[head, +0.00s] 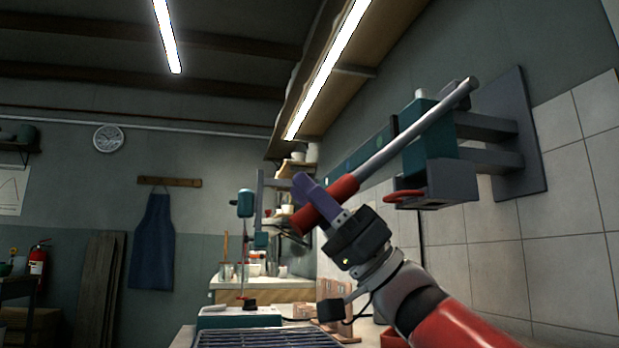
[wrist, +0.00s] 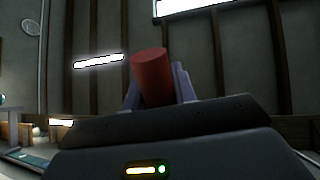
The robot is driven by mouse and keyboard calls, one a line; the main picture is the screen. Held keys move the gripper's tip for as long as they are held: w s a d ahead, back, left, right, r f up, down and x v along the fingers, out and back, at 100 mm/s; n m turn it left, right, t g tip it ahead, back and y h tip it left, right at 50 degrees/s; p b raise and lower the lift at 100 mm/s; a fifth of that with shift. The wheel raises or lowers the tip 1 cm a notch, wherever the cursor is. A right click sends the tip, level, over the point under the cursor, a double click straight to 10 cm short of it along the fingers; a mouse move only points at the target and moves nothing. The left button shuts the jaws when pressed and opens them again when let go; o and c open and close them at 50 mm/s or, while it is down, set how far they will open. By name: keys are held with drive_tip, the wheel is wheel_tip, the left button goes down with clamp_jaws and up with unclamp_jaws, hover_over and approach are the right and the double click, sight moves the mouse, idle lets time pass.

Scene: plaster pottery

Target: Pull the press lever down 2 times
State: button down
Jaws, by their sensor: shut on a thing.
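The press lever (head: 415,132) is a grey metal bar with a red grip. It slants down to the left from the wall-mounted press (head: 428,150), which has a teal body and a grey back plate. My gripper (head: 313,190) is shut on the lever's red grip, near its lower left end. One purple finger shows over the grip in the head view. In the wrist view the end of the red grip (wrist: 152,76) stands between my two purple fingers. Part of the grip is hidden behind the finger.
A teal drill-press-like machine (head: 246,205) stands beyond my gripper on the left. Below are a grey slatted rack (head: 268,338) and a wooden block-like item (head: 305,297) on the bench. A tiled wall (head: 573,225) is close on the right. The space left of the grip looks open.

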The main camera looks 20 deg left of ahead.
drive_tip(key=shift+w+d+f, duration=0.15)
drive_tip(key=shift+d+f, duration=0.05)
drive_tip(key=shift+f, duration=0.1)
drive_tip(key=c, duration=1.1)
unclamp_jaws()
drive_tip(key=shift+c, duration=0.2)
drive_tip(key=shift+d+f, duration=0.15)
drive_tip(key=w+d+p, duration=0.1)
drive_tip(key=w+d, duration=0.2)
drive_tip(key=d, duration=0.9)
drive_tip(key=shift+w+f, duration=0.2)
drive_tip(key=shift+f, duration=0.05)
drive_tip(key=shift+s, duration=0.1)
